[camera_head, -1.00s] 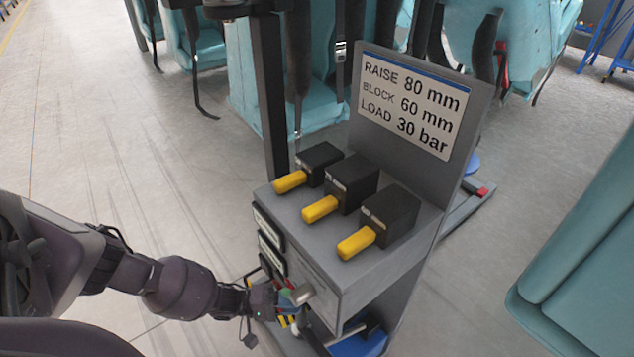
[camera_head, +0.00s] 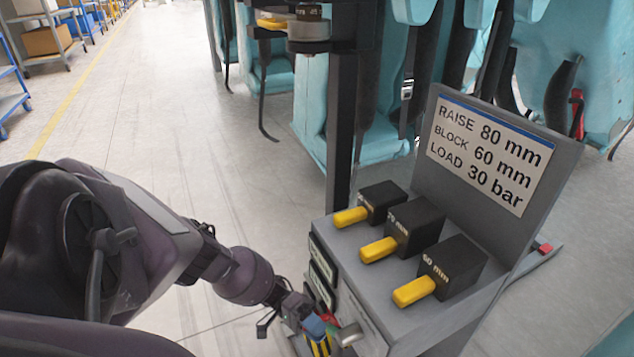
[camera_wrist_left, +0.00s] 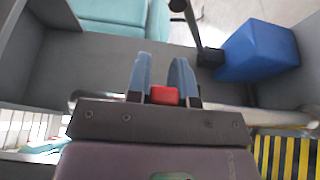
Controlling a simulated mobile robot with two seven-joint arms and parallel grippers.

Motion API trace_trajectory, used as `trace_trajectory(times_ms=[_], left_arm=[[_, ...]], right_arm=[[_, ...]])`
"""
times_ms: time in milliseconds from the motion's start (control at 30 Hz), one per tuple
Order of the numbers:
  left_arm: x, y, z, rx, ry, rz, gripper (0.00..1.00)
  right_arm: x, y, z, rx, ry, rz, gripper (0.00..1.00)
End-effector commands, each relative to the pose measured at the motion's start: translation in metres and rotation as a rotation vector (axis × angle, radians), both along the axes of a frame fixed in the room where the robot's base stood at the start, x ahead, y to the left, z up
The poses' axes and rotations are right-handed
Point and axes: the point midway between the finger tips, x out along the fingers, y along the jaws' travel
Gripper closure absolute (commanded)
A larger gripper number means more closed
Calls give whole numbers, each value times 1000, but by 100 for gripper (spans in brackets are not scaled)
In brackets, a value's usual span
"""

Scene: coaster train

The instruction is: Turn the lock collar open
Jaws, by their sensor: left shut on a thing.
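My left gripper (camera_head: 318,328) is low at the front left side of the grey cart (camera_head: 355,318). In the left wrist view my left gripper (camera_wrist_left: 166,72) has its two blue fingers around a small red piece (camera_wrist_left: 165,96), near their base. A silver bar (camera_wrist_left: 275,117) runs crosswise behind the gripper; its rounded end (camera_head: 348,335) shows beside the gripper in the head view. I cannot tell for certain which part is the lock collar; the hand hides much of that spot. My right gripper is not in view.
Three black blocks with yellow handles, one marked 60 mm (camera_head: 452,266), stand on the cart top beside a sign (camera_head: 488,150). A dark post (camera_head: 343,130) rises behind. A blue block (camera_wrist_left: 258,52) is in the wrist view.

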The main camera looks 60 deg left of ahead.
Motion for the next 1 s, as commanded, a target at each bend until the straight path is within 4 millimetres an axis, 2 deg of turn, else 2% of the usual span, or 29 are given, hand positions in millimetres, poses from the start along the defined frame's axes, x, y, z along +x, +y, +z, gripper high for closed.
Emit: trace_trajectory(times_ms=[367,400,533,1000], left_arm=[[0,1,-1,5,1,-4,100],[0,1,-1,5,1,-4,73],[0,1,-1,3,1,-3,53],[-3,0,0,1,-1,-3,53]], right_arm=[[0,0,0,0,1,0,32],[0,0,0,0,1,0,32],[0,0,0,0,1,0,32],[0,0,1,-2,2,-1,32]])
